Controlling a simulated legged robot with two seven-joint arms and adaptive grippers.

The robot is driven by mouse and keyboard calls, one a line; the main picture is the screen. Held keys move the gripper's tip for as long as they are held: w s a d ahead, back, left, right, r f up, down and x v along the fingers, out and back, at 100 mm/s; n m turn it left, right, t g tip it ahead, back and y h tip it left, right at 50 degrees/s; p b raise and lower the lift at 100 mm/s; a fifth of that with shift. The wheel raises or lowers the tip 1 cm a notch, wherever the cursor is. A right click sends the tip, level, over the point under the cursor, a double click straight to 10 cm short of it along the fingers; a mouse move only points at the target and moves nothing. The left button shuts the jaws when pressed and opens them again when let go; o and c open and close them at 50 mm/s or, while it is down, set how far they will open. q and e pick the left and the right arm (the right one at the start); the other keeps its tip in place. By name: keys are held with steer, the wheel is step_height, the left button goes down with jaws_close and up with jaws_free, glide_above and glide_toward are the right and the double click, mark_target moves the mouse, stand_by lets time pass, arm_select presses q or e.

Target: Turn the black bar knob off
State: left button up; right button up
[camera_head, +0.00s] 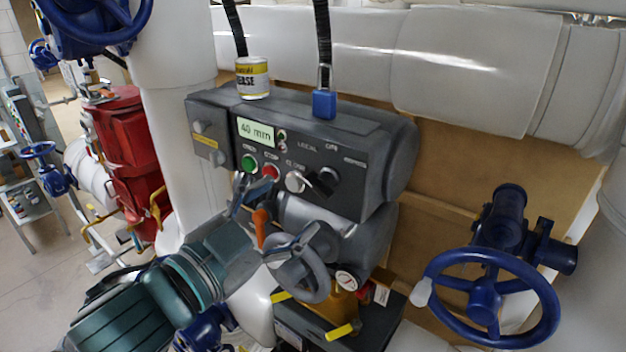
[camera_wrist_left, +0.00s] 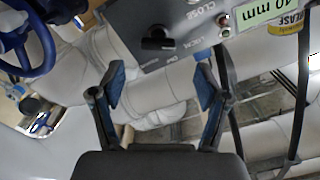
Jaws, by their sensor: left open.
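The black bar knob (camera_head: 322,182) sits on the front of the dark grey control box (camera_head: 345,140), at the right end of a row with a green button (camera_head: 249,162), a red button (camera_head: 271,171) and a pale round control (camera_head: 295,181). In the left wrist view the knob (camera_wrist_left: 157,40) shows whole, its bar lying about level, above and beyond the fingertips. My left gripper (camera_head: 293,207) is open and empty, to the lower left of the knob and apart from it. Both spread fingers show in the left wrist view (camera_wrist_left: 160,74). My right gripper is not in view.
A blue handwheel valve (camera_head: 484,300) stands at lower right. A white-and-yellow grease can (camera_head: 253,78) and a blue fitting (camera_head: 324,103) are on top of the box. White pipes run behind.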

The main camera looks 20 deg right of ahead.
mark_target(315, 187)
arm_select(q)
steer(key=x, duration=0.7)
steer(key=shift+s+d+p, duration=0.15)
steer(key=shift+d+p, duration=0.25)
steer(key=shift+d, duration=0.15)
steer(key=shift+w, duration=0.2)
steer(key=shift+w+a, duration=0.1)
steer(key=shift+a, duration=0.45)
steer(key=shift+d, duration=0.3)
steer(key=c, duration=1.2)
